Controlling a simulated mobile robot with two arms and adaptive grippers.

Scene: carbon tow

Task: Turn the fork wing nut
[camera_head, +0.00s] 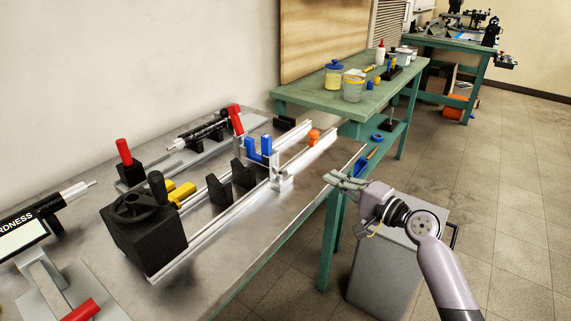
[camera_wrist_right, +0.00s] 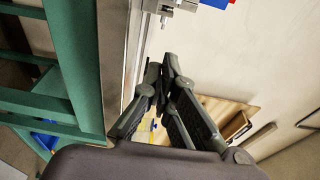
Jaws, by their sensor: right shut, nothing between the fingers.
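A blue two-pronged fork (camera_head: 259,150) stands on the rail fixture on the metal bench. Below it, at the near side of the rail, is a small silvery bracket (camera_head: 282,180); I cannot make out the wing nut's shape on it. My right gripper (camera_head: 333,179) is right of this bracket, apart from it, over the bench's near edge. Its fingers are shut and empty. In the right wrist view the closed fingertips (camera_wrist_right: 160,65) lie below a metal clamp part (camera_wrist_right: 168,6) at the top edge, with a bit of blue (camera_wrist_right: 215,3) beside it. My left gripper is out of view.
The rails (camera_head: 225,210) carry black V-shaped blocks (camera_head: 220,190), an orange knob (camera_head: 314,136) and a black box with a handwheel (camera_head: 140,205). A green bench (camera_head: 350,100) with jars stands behind. A grey cabinet (camera_head: 395,265) stands below my right arm.

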